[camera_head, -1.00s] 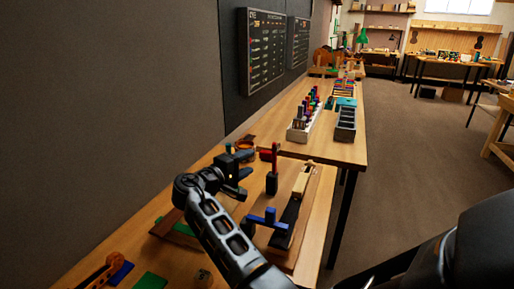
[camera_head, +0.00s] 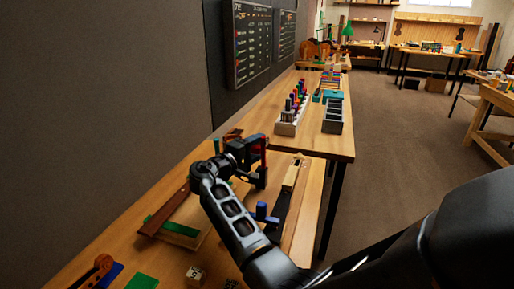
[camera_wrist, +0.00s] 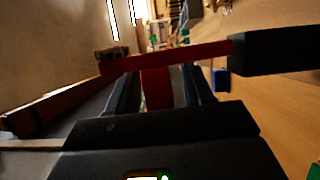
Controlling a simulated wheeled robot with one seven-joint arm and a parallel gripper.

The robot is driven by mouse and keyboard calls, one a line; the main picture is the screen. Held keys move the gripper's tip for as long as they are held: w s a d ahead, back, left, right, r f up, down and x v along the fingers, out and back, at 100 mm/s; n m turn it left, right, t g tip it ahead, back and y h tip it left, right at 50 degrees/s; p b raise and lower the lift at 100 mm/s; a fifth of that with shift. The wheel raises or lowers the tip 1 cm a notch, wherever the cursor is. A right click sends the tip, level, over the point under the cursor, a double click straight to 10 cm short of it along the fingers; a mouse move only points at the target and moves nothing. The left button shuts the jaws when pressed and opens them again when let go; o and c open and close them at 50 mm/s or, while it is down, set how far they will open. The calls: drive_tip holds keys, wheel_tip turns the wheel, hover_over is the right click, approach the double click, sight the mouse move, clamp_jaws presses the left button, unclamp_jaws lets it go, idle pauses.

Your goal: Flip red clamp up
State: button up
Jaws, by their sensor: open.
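The red clamp shows large in the wrist view. Its red bar (camera_wrist: 165,56) lies across the picture, with a black end (camera_wrist: 275,50) at the right. A red stem (camera_wrist: 157,90) reaches down between the two fingers. My gripper (camera_wrist: 162,76) is open, with one finger on each side of the stem; I cannot tell whether either finger touches it. In the head view my gripper (camera_head: 259,162) is at the clamp and hides most of it; only a little red (camera_head: 264,143) shows. A blue clamp (camera_head: 263,213) stands nearer on the same bench.
A long wooden neck-like piece (camera_head: 292,176) lies right of my gripper. A rack with coloured pegs (camera_head: 290,122) and a grey compartment tray (camera_head: 333,118) stand farther back. A brown piece with green (camera_head: 175,228) lies at left. The wall (camera_head: 100,110) borders the bench.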

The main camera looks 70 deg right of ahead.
clamp_jaws()
idle(0.4)
